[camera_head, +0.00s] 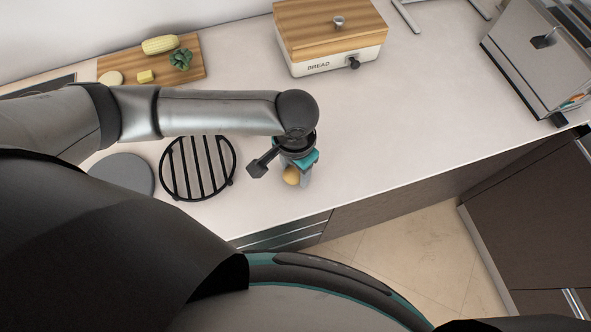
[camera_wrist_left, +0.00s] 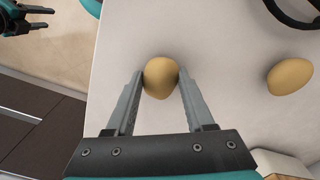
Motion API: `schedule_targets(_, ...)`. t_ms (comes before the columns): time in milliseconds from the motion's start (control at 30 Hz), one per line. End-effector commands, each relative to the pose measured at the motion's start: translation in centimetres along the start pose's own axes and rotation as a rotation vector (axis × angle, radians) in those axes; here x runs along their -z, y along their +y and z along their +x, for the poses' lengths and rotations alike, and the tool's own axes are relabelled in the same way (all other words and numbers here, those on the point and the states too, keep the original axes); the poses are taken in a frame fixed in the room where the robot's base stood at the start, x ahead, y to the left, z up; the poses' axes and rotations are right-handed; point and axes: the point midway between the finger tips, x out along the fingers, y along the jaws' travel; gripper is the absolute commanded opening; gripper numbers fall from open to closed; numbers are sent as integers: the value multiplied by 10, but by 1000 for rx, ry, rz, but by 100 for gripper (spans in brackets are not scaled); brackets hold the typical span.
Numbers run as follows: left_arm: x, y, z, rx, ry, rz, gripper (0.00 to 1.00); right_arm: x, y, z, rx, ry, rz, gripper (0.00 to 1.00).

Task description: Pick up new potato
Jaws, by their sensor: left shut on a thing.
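A small tan potato (camera_wrist_left: 160,78) is between the two fingers of my left gripper (camera_wrist_left: 161,74), which is shut on it. In the head view the same potato (camera_head: 291,176) shows at the fingertips of my left gripper (camera_head: 298,174), near the front edge of the counter. A second tan potato (camera_wrist_left: 290,76) lies apart on the counter at the right of the left wrist view; I cannot see it in the head view. My right gripper (camera_wrist_left: 46,18) shows at the top left of the left wrist view, empty, with its fingers apart.
A round black grill trivet (camera_head: 198,168) and a grey disc (camera_head: 123,175) lie left of the gripper. A cutting board (camera_head: 190,70) with vegetables and a bread box (camera_head: 335,62) stand at the back.

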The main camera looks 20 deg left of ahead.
Motion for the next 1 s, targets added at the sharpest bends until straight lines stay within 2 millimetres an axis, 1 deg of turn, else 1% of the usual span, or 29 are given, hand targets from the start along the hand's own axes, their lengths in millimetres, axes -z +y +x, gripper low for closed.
schedule_targets(33, 0, 0, 0, 0, 0, 0, 8, 0, 0, 0, 0, 1, 0, 55)
schedule_targets(100, 0, 0, 0, 0, 0, 0, 0, 1, 0, 0, 0, 1, 1, 55)
schedule_targets(367, 0, 0, -1, 0, 1, 0, 0, 1, 0, 0, 0, 1, 1, 55)
schedule_targets(467, 0, 0, -4, 0, 1, -1, 0, 1, 0, -1, 0, 1, 1, 55)
schedule_targets(567, 1, 0, -12, 0, 1, -1, 0, 1, 0, -3, 0, 1, 1, 55)
schedule_targets(667, 1, 0, -26, 0, 3, -1, 0, 2, 0, -6, 0, 2, 2, 55)
schedule_targets(767, 1, 0, -46, -1, 4, 0, 0, 2, 0, -10, 0, 2, 2, 55)
schedule_targets(1000, 2, 0, -108, -1, 7, 1, 0, 3, 0, -22, 0, 2, 2, 55)
